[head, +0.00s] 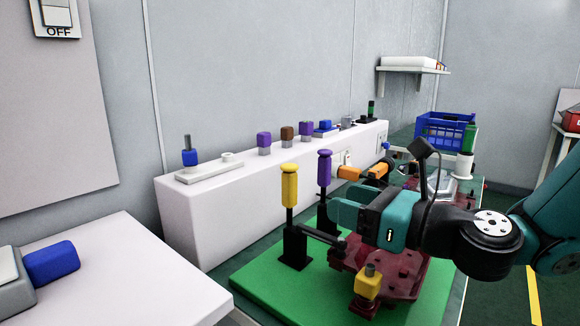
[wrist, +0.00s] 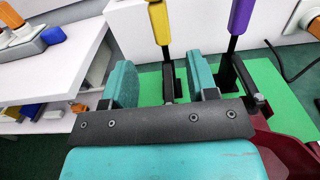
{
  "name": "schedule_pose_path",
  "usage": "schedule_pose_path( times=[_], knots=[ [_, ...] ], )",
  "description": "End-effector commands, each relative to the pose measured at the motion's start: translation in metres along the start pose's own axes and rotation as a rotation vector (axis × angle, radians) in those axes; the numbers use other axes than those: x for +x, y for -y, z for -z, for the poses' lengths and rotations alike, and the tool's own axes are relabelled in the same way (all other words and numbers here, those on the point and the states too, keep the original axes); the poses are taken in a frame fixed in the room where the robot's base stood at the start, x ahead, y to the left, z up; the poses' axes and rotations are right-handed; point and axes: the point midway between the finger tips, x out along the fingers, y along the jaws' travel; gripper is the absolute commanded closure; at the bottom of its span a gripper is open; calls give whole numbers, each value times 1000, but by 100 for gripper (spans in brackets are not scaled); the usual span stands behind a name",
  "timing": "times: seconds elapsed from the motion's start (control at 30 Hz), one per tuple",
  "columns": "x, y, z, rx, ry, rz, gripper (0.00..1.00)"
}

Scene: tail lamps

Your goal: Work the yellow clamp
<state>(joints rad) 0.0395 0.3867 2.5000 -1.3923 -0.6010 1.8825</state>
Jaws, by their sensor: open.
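The yellow clamp has a yellow handle (head: 289,186) standing upright on a black stem and bracket at the left of a green board (head: 262,291). Its dark arm reaches right, toward a dark red part (head: 405,272). My gripper (head: 346,206) is open and empty, to the right of the yellow handle in the head view. In the wrist view the yellow handle (wrist: 158,22) and its stem show in the gap between my teal fingers (wrist: 163,82), farther out. I see no contact. The gripper hides part of the board and the red part.
A purple-handled clamp (head: 324,168) stands upright just behind. Orange handles (head: 350,173) lie level farther right. A yellow block (head: 368,281) sits on the red part's near side. A white ledge (head: 230,205) with small coloured blocks runs behind. A blue crate (head: 446,133) stands farther back.

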Motion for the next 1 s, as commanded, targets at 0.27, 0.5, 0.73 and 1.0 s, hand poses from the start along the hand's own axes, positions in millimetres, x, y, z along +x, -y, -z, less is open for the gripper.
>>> schedule_pose_path(
  times=[0.27,0.5,0.73,1.0],
  knots=[
    [66,-3,-2,-4,2,-7,47],
    [106,-2,0,-4,-1,-4,47],
    [120,-1,1,-2,-1,-1,47],
    [120,-1,1,-2,-1,-1,54]
  ],
)
